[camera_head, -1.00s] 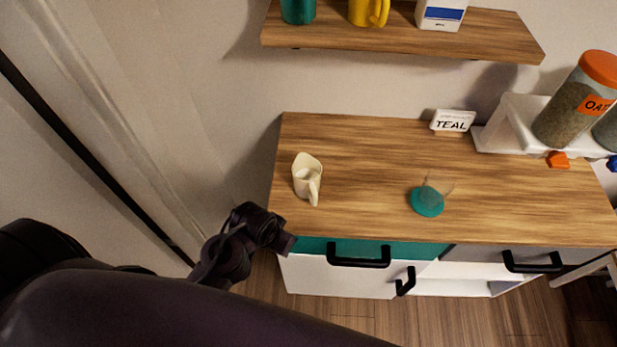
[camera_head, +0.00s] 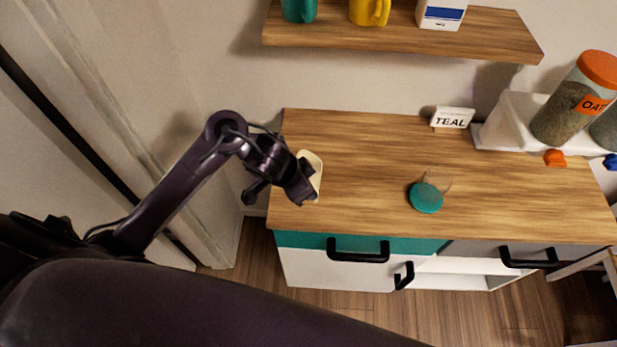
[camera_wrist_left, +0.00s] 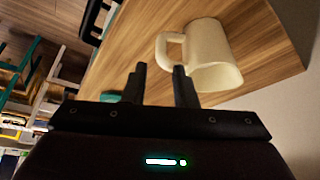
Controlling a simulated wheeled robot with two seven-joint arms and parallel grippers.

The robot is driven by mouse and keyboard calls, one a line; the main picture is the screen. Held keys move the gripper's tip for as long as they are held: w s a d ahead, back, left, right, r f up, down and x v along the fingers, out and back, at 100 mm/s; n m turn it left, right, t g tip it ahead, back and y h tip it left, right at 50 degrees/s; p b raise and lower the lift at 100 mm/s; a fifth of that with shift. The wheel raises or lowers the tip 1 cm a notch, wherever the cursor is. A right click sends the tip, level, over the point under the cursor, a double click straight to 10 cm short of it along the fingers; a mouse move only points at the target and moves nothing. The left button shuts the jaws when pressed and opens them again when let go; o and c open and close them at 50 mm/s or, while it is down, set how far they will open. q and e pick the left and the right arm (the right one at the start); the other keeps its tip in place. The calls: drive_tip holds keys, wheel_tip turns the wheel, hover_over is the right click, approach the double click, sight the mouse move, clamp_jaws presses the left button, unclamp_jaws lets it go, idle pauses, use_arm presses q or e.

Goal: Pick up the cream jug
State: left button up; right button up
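The cream jug (camera_head: 315,163) stands near the left end of the wooden counter and is partly hidden by my left gripper in the head view. The left wrist view shows the jug (camera_wrist_left: 212,50) with its handle (camera_wrist_left: 170,48) turned toward the gripper. My left gripper (camera_head: 312,192) is at the jug in the head view. In the left wrist view its two fingers (camera_wrist_left: 158,80) are apart with nothing between them, and the handle lies just beyond the tips. Contact cannot be told. My right gripper is not in view.
A teal-based clear item (camera_head: 427,197) stands mid-counter. A "TEAL" sign (camera_head: 452,117) stands at the back. A white rack (camera_head: 507,130) with jars (camera_head: 572,105) is at the right. A shelf (camera_head: 400,42) with mugs hangs above. Drawer handles (camera_head: 358,251) project in front.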

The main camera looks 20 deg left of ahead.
use_arm(q)
drive_tip(key=shift+g, duration=0.3)
drive_tip(key=b+x, duration=0.1)
drive_tip(key=x, duration=0.3)
drive_tip(key=b+x, duration=0.1)
drive_tip(key=x, duration=0.2)
drive_tip(key=shift+w+a+f, duration=0.15)
drive_tip(key=shift+w+f, duration=0.05)
drive_tip(key=shift+f, duration=0.15)
drive_tip(key=shift+r, duration=0.1)
clamp_jaws()
